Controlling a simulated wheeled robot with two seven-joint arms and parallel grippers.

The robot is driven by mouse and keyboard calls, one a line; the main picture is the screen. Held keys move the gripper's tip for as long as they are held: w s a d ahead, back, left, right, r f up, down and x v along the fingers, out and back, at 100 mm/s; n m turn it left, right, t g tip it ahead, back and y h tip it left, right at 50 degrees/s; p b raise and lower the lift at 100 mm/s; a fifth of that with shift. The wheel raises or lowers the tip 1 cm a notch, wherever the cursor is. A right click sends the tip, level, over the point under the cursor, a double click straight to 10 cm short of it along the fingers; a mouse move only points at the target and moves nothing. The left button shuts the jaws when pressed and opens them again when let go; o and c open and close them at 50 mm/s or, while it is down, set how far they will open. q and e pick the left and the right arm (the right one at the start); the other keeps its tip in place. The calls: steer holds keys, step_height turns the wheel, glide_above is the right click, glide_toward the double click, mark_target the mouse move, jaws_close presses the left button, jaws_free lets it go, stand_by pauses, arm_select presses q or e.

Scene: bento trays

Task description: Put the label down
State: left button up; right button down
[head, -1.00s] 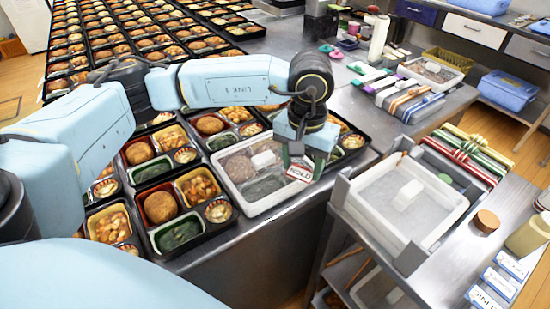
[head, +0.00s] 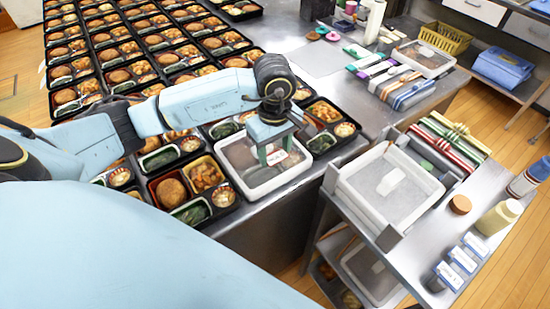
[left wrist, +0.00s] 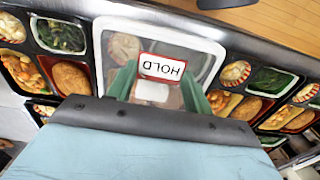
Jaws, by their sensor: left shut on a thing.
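My left gripper (head: 277,153) is shut on a small white label (head: 277,158) with a red border. In the left wrist view the label (left wrist: 162,67) reads HOLD and sits between the green fingertips (left wrist: 158,82). The gripper is over a white-rimmed bento tray (head: 258,192) with a clear lid, at the table's front edge. The tray also shows in the left wrist view (left wrist: 160,24). A blank white patch (left wrist: 152,91) shows behind the label. I cannot tell whether the label touches the lid. My right gripper is not in view.
Several black bento boxes (head: 178,190) crowd around the tray's left and back. To the right stands a metal cart with a lidded white tray (head: 395,225), a brown round lid (head: 460,204) and bottles (head: 498,217). Striped wrapped bundles (head: 408,90) lie farther back.

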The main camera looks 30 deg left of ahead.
mark_target(275, 155)
arm_select(q)
steer(key=shift+f, duration=2)
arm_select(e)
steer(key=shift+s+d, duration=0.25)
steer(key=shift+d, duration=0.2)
